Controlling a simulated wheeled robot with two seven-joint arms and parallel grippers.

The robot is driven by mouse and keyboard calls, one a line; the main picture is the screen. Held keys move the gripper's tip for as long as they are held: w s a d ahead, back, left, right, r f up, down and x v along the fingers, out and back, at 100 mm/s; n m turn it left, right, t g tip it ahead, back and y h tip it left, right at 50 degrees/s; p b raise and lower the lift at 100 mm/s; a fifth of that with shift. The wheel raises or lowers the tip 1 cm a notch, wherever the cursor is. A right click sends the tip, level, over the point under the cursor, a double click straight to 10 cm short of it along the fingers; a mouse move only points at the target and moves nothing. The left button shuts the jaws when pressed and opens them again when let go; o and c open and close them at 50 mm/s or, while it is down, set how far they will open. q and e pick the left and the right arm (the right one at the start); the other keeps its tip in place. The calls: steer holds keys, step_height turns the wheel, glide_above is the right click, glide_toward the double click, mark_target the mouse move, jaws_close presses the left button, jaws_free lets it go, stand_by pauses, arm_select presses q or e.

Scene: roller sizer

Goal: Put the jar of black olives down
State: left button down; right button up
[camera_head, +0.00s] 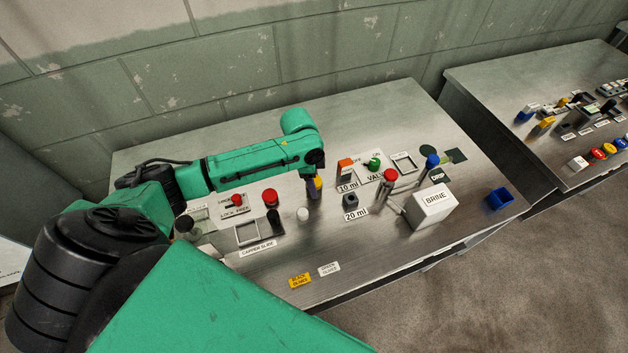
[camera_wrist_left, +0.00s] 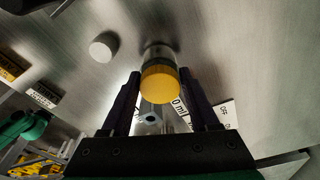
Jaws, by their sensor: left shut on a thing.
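My left gripper (camera_head: 314,176) is over the middle of the steel bench, shut on a jar with a yellow lid (camera_wrist_left: 160,84). The jar stands between the two dark fingers in the left wrist view; its glass side looks grey, and its contents cannot be made out. In the head view the jar (camera_head: 317,184) is partly covered by the gripper. Its base is close to the bench top, but I cannot tell whether it touches. A yellow label (camera_head: 299,281) and a white label (camera_head: 329,269) lie at the bench's front edge. My right gripper is not in view.
A small white round piece (camera_head: 302,214) stands just left of the jar. A red button (camera_head: 270,197) and a square frame (camera_head: 247,233) are further left. The front middle is mostly clear.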

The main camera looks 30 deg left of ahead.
arm_select(q)
steer(key=shift+w+f, duration=0.1)
steer(key=shift+c, duration=0.7)
jaws_free()
